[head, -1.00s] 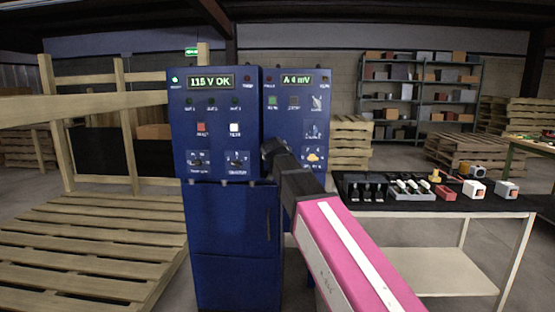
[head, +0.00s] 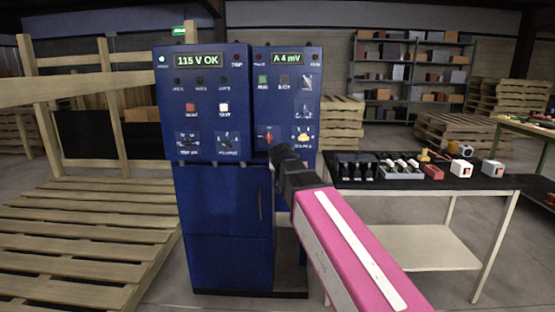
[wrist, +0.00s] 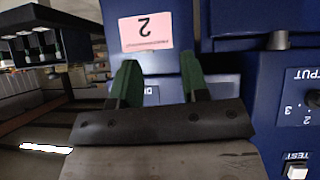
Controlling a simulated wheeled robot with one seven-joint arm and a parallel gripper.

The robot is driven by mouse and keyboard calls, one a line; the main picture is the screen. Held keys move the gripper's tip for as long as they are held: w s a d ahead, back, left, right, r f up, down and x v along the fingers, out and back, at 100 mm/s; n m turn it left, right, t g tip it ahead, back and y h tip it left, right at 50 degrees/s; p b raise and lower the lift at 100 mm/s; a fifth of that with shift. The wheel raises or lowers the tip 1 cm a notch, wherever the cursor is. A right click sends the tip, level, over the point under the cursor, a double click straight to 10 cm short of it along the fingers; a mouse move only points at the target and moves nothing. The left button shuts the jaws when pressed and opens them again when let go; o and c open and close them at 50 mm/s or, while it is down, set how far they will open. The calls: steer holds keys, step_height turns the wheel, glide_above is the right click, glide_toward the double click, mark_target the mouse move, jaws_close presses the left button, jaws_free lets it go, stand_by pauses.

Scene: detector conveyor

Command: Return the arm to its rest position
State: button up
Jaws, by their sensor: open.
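My arm, with a pink and white link (head: 350,250), reaches forward from the lower right in the head view. Its dark end, my gripper (head: 283,155), is in front of the lower edge of the right blue panel (head: 290,90). In the wrist view my gripper (wrist: 158,68) has two green fingers set apart with nothing held between them. I cannot tell the exact gap to the cabinet.
The left blue panel (head: 200,95) reads 115 V OK; the right one reads A 4 mV. A red knob (head: 268,136) shows above my gripper. A black-topped table (head: 460,184) with several small parts stands right. Wooden pallets (head: 80,240) lie left.

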steer(key=s+d+f+g, duration=0.3)
steer(key=s+d+f, duration=0.2)
steer(key=f, duration=0.6)
steer(key=s+d+f+g, duration=0.4)
steer(key=s+d+f, duration=0.2)
steer(key=s+f, duration=0.4)
steer(key=s+d+f+g+y, duration=0.1)
steer(key=s+d+f+g, duration=0.2)
steer(key=f, duration=0.9)
steer(key=s+d, duration=0.3)
steer(key=s, duration=0.1)
steer(key=shift+s+f, duration=0.25)
steer(key=shift+s, duration=0.1)
